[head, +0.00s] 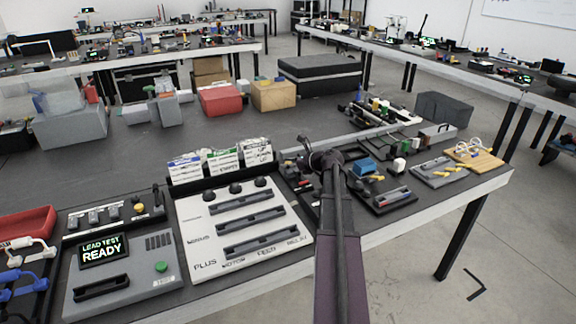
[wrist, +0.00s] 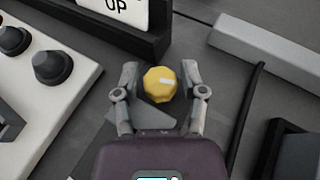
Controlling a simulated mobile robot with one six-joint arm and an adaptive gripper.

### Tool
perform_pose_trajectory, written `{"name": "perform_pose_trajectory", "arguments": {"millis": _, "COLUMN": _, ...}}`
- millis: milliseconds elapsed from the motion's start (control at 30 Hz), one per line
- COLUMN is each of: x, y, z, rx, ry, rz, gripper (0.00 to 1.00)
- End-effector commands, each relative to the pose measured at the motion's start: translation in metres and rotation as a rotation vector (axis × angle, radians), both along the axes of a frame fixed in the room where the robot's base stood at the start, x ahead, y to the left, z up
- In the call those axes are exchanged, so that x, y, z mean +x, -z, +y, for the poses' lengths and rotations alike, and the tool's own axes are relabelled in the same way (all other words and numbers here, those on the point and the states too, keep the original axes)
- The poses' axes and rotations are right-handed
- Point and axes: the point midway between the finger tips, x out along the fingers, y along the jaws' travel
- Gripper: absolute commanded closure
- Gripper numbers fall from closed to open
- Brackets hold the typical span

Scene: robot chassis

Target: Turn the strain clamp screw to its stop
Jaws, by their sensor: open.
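My gripper (wrist: 159,76) is open, with one finger to the left of the knob and one to the right. Small gaps show between the knob and both fingers. The clamp's body beneath is mostly hidden by the knob and my gripper. In the head view my arm reaches over the bench, and the knob is not visible there.
The panel with black knobs (head: 235,217) lies left of my arm, with label cards (head: 222,162) in a black holder behind it. A lead tester (head: 125,275) reads "LEAD TEST READY". A blue part (head: 366,166) and small trays stand to the right. A grey bar (wrist: 268,50) lies right of my gripper.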

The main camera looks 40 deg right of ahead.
Motion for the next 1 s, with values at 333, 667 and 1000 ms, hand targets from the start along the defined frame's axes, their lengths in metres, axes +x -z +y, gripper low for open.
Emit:
{"name": "perform_pose_trajectory", "arguments": {"millis": 333, "x": 0.0, "y": -0.0002, "z": 0.0005, "rx": 0.0, "ry": -0.001, "rz": 0.0, "gripper": 0.99}}
{"name": "perform_pose_trajectory", "arguments": {"millis": 667, "x": 0.0, "y": -0.0001, "z": 0.0015, "rx": 0.0, "ry": 0.012, "rz": 0.0, "gripper": 1.0}}
{"name": "perform_pose_trajectory", "arguments": {"millis": 1000, "x": -0.0009, "y": -0.0002, "z": 0.0034, "rx": -0.001, "ry": 0.138, "rz": -0.001, "gripper": 1.0}}
